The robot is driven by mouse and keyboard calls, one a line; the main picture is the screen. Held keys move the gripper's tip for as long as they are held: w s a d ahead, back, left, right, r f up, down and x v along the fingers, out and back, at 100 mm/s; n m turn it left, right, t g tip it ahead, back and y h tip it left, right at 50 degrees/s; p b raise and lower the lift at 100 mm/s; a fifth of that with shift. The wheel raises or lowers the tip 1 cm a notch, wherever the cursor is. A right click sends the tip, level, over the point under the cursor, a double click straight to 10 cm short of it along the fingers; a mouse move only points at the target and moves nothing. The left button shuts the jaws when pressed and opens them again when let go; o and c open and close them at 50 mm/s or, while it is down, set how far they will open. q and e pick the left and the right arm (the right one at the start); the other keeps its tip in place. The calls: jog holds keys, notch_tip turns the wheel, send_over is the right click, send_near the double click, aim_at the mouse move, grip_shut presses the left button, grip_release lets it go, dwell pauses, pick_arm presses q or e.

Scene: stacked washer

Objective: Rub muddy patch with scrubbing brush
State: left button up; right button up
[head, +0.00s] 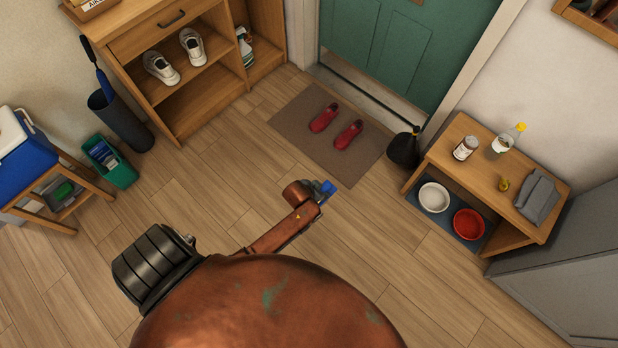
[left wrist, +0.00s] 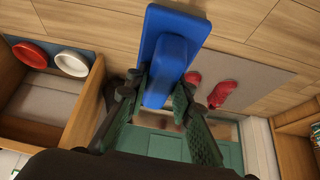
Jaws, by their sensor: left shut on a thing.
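My left gripper (head: 321,190) is out over the floor in the middle of the head view. It is shut on a blue scrubbing brush (head: 329,187). In the left wrist view the blue brush (left wrist: 174,40) stands out between the two dark fingers (left wrist: 163,88), its broad block beyond the fingertips. Its bristles cannot be made out. No muddy patch can be told apart on the floor or mat; my arm hides part of the floor. My right gripper is not in view.
A brown doormat (head: 290,135) with red shoes (head: 324,118) lies before the green door (head: 395,45). A wooden bench (head: 470,140) stands right, with a white bowl (head: 434,197) and red bowl (head: 468,224) below. Shelves (head: 150,60) stand back left. Open floor (head: 220,190) lies between.

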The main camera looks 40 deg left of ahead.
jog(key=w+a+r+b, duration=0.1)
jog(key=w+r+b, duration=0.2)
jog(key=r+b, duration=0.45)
pick_arm(q)
jog(key=s+a+f+b, duration=0.1)
jog(key=a+f, duration=0.1)
jog(key=f, duration=0.6)
jog(key=s+a+f+b, duration=0.1)
jog(key=s+a+f, duration=0.1)
jog(key=f, duration=0.7)
jog(key=s+a+f+b, duration=0.2)
jog(key=f, duration=0.7)
jog(key=shift+a+f, duration=0.1)
jog(key=shift+a, duration=0.2)
jog(key=shift+f+b, duration=0.4)
jog(key=shift+w, duration=0.1)
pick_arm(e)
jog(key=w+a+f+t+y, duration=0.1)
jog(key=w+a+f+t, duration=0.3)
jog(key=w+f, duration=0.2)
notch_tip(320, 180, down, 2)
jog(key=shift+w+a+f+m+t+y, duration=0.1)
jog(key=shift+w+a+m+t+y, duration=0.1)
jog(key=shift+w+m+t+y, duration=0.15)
pick_arm(q)
jog(key=shift+f, duration=0.35)
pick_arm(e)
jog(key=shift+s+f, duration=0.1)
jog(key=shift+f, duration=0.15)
